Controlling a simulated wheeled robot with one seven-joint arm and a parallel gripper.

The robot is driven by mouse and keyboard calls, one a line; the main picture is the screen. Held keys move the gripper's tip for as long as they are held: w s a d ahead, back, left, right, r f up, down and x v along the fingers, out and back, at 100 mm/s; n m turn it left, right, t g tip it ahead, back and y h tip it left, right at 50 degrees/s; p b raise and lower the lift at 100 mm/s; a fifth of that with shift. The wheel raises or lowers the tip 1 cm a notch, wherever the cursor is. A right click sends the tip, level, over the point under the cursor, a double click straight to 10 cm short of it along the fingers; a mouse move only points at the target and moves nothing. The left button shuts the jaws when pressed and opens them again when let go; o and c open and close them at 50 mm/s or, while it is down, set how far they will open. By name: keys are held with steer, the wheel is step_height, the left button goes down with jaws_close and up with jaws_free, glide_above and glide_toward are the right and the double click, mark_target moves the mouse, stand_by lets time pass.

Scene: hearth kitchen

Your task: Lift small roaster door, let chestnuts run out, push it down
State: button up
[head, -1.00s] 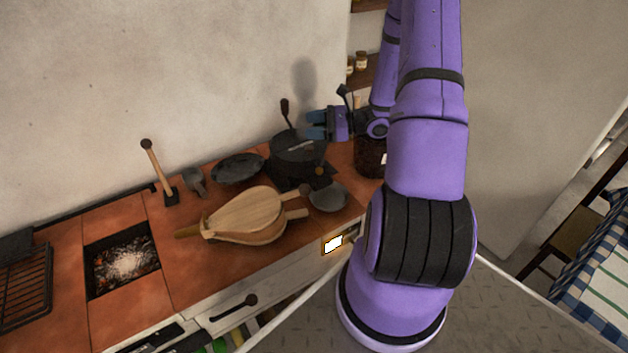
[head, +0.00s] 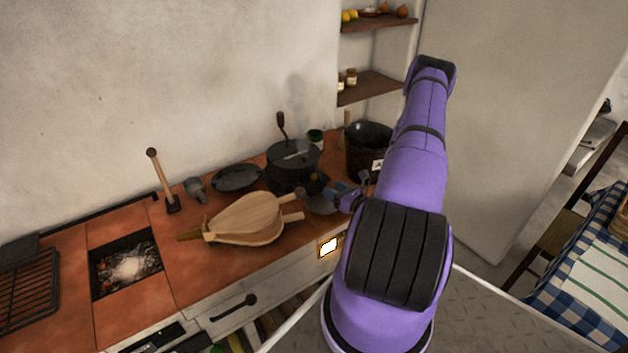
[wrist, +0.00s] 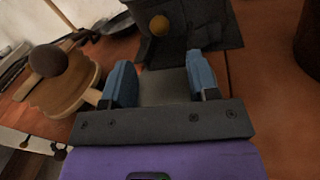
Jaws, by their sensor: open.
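The roaster (head: 292,162) is a black drum with an upright crank handle, standing on the red tiled counter. In the wrist view its dark front (wrist: 195,20) fills the top, with a small round brass-coloured knob (wrist: 159,26) in front. I cannot tell from these views whether its small door is up or down. My gripper (head: 338,190) is low in front of the roaster, at its right. Its blue fingers (wrist: 160,82) are apart and short of the knob, with nothing gripped. A grey dish (head: 320,205) lies below the fingers. No chestnuts are visible.
Wooden bellows (head: 245,220) lie left of the dish. A dark bucket (head: 368,150) stands right of the roaster. A black pan (head: 237,177), a scoop (head: 195,188) and a wooden-handled tool (head: 162,180) stand farther left, near the ember pit (head: 125,265).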

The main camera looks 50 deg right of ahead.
mark_target(316, 179)
steer(key=w, duration=0.9)
steer(key=shift+w+d, duration=0.1)
steer(key=shift+d, duration=0.05)
